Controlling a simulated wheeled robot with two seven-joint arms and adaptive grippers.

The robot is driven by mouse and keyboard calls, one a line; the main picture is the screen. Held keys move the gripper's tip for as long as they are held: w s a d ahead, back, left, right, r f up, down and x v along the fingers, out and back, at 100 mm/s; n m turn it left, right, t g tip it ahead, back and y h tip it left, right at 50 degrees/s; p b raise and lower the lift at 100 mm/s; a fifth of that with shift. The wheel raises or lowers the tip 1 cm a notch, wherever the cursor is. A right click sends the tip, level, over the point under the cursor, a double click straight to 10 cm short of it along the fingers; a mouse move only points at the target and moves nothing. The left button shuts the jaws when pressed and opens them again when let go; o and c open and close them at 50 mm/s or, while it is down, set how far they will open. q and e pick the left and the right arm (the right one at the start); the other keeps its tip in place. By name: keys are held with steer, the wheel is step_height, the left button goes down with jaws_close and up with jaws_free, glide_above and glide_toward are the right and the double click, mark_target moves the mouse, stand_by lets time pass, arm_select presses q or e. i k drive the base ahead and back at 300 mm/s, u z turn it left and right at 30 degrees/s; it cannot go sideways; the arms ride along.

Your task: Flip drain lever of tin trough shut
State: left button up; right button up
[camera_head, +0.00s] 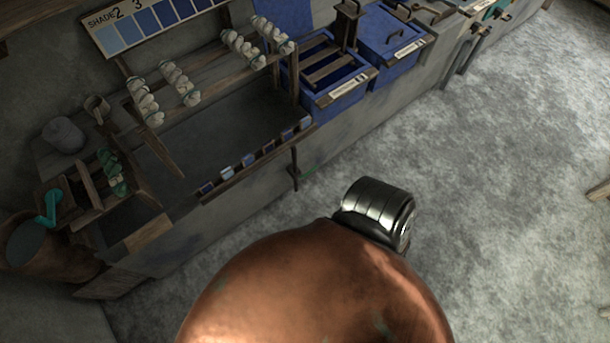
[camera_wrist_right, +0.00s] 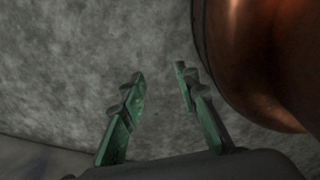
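A long grey trough (camera_head: 212,128), which looks like the tin trough, is set in the bench below a wooden rail in the head view. A thin dark upright lever (camera_head: 294,168) stands at the front face near the trough's right end. I cannot tell from this view whether it is the drain lever or whether it is open or shut. My right gripper (camera_wrist_right: 160,73) shows in the right wrist view with its two green fingers apart and nothing between them. Grey floor lies behind it. My left gripper is not in view.
Several pale skeins (camera_head: 180,84) hang above the trough, and small blue swatches (camera_head: 249,160) line its front edge. Blue vats (camera_head: 390,38) stand to the right. A brown tub (camera_head: 45,255) is at the left. The grey floor (camera_head: 500,170) right of the bench is mostly clear.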

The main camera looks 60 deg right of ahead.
mark_target(313, 169)
steer(key=k, duration=0.55)
steer(key=z, duration=2.05)
steer(key=k, duration=0.45)
steer(key=u, duration=0.35)
